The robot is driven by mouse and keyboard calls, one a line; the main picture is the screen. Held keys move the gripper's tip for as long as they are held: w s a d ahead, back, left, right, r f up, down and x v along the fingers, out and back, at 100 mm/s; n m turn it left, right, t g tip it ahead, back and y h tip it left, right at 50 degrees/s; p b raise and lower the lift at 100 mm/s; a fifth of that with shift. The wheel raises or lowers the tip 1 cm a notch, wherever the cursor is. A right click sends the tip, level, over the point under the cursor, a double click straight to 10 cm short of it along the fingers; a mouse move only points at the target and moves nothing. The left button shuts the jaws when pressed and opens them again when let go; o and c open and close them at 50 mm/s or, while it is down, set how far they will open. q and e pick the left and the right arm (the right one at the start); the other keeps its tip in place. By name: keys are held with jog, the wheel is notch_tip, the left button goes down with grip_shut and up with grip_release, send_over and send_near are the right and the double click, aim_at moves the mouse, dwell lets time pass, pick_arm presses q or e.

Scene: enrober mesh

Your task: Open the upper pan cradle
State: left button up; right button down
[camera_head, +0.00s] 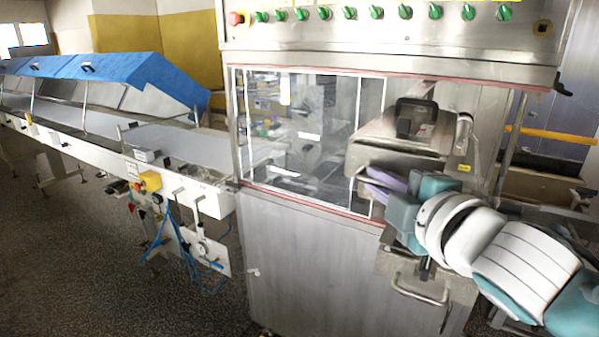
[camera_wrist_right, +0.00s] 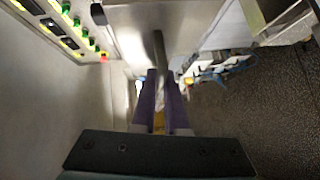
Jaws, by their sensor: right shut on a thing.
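The upper pan cradle appears to be the steel housing (camera_head: 385,132) on the right of the machine, with a black handle (camera_head: 416,118) on top. My right gripper (camera_head: 370,182) is at its lower left, reaching in from the right with purple fingers. In the right wrist view the fingers of my right gripper (camera_wrist_right: 160,80) are close together around a narrow dark metal bar (camera_wrist_right: 158,48). The bar looks like part of the cradle, but its join is hidden in the head view by my gripper and arm. My left gripper is not in view.
A steel cabinet with a glazed window (camera_head: 305,130) stands left of the cradle, under a panel of green knobs and a red button (camera_head: 236,18). A lower steel loop handle (camera_head: 420,292) sits below my right wrist. A conveyor (camera_head: 170,140) runs left; open floor (camera_head: 70,270) lies before it.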

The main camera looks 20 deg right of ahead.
jog(key=shift+a+r, duration=0.1)
jog(key=shift+a, duration=0.05)
jog(key=c, duration=1.3)
grip_release()
jog(key=shift+c, duration=0.2)
jog(key=shift+o, duration=0.5)
jog(key=shift+s, duration=0.1)
jog(key=s+r+b, duration=0.1)
jog(key=s, duration=0.8)
jog(key=shift+s+a+r, duration=0.15)
jog(key=shift+s+a, duration=0.2)
jog(key=shift+s, duration=0.05)
